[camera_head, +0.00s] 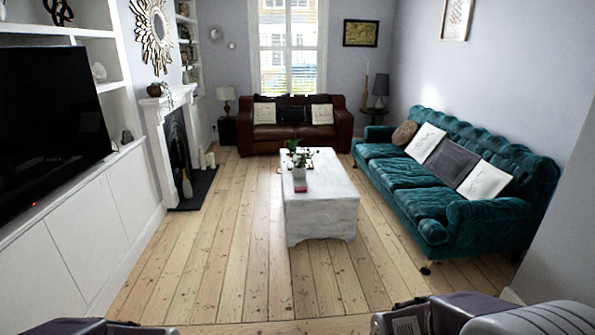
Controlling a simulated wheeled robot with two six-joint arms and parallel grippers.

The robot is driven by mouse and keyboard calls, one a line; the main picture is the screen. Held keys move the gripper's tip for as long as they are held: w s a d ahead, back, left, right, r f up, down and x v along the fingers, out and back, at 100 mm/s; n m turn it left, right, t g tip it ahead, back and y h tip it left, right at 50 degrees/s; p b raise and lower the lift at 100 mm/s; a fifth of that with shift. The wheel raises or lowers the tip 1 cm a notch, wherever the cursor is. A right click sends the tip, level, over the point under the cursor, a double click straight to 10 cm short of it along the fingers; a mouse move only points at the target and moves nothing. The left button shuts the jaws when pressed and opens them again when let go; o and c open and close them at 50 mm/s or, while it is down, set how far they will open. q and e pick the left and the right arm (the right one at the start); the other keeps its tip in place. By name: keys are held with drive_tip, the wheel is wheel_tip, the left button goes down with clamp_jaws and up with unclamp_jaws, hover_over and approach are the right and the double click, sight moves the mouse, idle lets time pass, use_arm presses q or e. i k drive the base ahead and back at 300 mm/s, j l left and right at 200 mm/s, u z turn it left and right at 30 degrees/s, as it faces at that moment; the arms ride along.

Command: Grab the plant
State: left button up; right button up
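A small plant (300,156) with dark green leaves and a few pale flowers stands on a white chest-like coffee table (322,208) in the middle of the room. Its light pot (299,172) is small in the view. The plant is well ahead of me, with open floor between us. Dark and grey parts of my arms show at the bottom left and bottom right edges, far from the plant. I see no fingertips of either gripper.
A pink box (300,187) lies on the table near the plant. A teal sofa (440,185) stands on the right, a brown sofa (335,128) at the back. White cabinets (75,228) and a fireplace (178,150) line the left. The floorboards (215,265) before the table are clear.

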sight(300, 166)
drive_tip(key=i+u, duration=0.3)
drive_tip(key=i, duration=0.7)
drive_tip(key=i+u, duration=0.1)
drive_tip(key=i, duration=1.2)
drive_tip(key=i+l+u, duration=0.15)
drive_tip(key=i, duration=0.5)
drive_tip(key=i+u, duration=0.1)
drive_tip(key=i, duration=0.5)
drive_tip(key=i+l, duration=0.25)
drive_tip(key=i, duration=0.4)
drive_tip(key=i+z, duration=0.15)
drive_tip(key=i, duration=0.35)
drive_tip(key=i+z, duration=0.2)
drive_tip(key=i, duration=0.25)
drive_tip(key=i+j+z, duration=0.15)
drive_tip(key=i, duration=0.35)
drive_tip(key=i+j+z, duration=0.2)
drive_tip(key=i, duration=0.25)
drive_tip(key=i+j+z, duration=0.15)
drive_tip(key=i, duration=0.3)
drive_tip(key=i+l+z, duration=0.1)
drive_tip(key=i+z, duration=0.45)
drive_tip(key=z, duration=0.25)
drive_tip(key=i+z, duration=0.4)
drive_tip(key=i+j+z, duration=0.15)
drive_tip(key=z, duration=0.4)
